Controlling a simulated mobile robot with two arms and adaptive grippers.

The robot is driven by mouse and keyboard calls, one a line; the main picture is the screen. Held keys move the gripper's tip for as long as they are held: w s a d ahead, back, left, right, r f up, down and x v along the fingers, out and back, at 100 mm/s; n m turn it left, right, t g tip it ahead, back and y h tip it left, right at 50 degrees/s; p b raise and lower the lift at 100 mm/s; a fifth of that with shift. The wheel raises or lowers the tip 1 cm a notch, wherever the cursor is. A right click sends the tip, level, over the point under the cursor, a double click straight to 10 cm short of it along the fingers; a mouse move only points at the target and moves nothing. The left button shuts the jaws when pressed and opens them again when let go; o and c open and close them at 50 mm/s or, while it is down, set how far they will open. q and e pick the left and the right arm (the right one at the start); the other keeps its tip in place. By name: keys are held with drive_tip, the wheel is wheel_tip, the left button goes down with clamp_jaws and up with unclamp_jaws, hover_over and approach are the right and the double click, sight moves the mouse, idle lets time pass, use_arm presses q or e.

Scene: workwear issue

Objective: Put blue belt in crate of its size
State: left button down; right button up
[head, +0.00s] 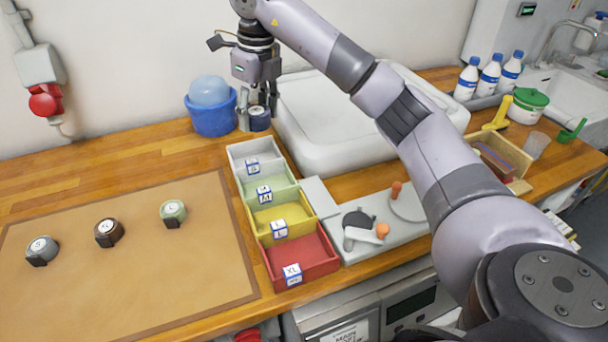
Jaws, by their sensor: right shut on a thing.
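My right gripper (257,106) is shut on a dark blue rolled belt (260,122), held behind the far end of the row of crates; its size mark cannot be read. The crates run from back to front: a grey crate (235,153) whose label is hard to read, a green crate (290,190) marked M, a yellow crate (313,218) marked L, and a red crate (327,268) marked XL. All look empty. My left gripper is not in view.
On the brown mat (150,280) lie a grey-blue roll (42,248) marked S, a brown roll (108,232) with an unclear mark, and a green roll (172,211) marked L. A blue bucket (212,118) and a white basin (310,150) flank the gripper.

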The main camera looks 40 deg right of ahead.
drive_tip(key=f, duration=0.5)
drive_tip(key=f+p, duration=0.1)
drive_tip(key=f, duration=0.8)
drive_tip(key=shift+d+f+p, duration=0.25)
drive_tip(key=shift+f+p, duration=0.1)
drive_tip(key=shift+f, duration=0.6)
wheel_tip(320, 180, down, 3)
drive_tip(key=shift+f+p, duration=0.15)
drive_tip(key=shift+p, duration=0.3)
drive_tip(key=shift+f, duration=0.3)
drive_tip(key=shift+f, duration=0.1)
drive_tip(key=shift+f, duration=0.15)
drive_tip(key=o, duration=1.1)
